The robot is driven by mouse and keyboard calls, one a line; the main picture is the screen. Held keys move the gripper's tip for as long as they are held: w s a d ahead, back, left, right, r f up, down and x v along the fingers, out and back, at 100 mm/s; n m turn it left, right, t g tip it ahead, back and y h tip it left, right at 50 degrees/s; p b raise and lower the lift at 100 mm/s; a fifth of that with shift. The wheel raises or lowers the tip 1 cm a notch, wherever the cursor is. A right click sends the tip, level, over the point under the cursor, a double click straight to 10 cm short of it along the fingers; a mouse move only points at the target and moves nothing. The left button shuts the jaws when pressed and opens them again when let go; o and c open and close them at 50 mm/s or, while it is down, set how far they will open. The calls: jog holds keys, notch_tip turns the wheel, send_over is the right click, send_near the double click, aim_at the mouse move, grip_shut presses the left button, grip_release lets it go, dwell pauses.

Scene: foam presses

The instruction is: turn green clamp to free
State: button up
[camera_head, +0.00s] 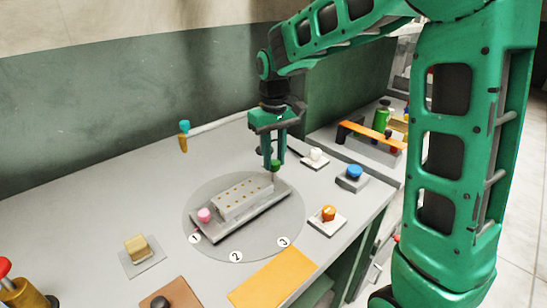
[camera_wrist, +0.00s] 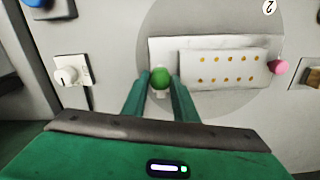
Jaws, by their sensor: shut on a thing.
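The green clamp (camera_wrist: 160,78) is a round green knob at one end of a grey plate (camera_head: 240,223). It also shows in the head view (camera_head: 275,165), at the plate's far right end. My gripper (camera_wrist: 161,80) points down over it, with one finger on each side, and is shut on the knob. The clamp's base under the knob is partly hidden by the fingers. A pale block with several small holes (camera_wrist: 224,68) lies on the plate. A pink knob (camera_wrist: 278,67) sits at the plate's other end, also in the head view (camera_head: 204,215).
The plate lies on a round grey disc (camera_head: 275,238) marked 1, 2, 3. White (camera_head: 316,154), blue (camera_head: 354,172) and orange (camera_head: 328,212) knobs stand to the right. An orange sheet (camera_head: 272,279) lies in front. A yellow block (camera_head: 138,248) is at left.

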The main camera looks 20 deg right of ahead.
aim_at(274, 160)
jog(key=shift+d, duration=0.1)
jog(key=o, duration=1.1)
jog(key=shift+c, duration=0.2)
jog(key=shift+r, duration=0.15)
notch_tip(274, 160, up, 10)
jog(key=shift+r, duration=0.25)
jog(key=shift+w, duration=0.1)
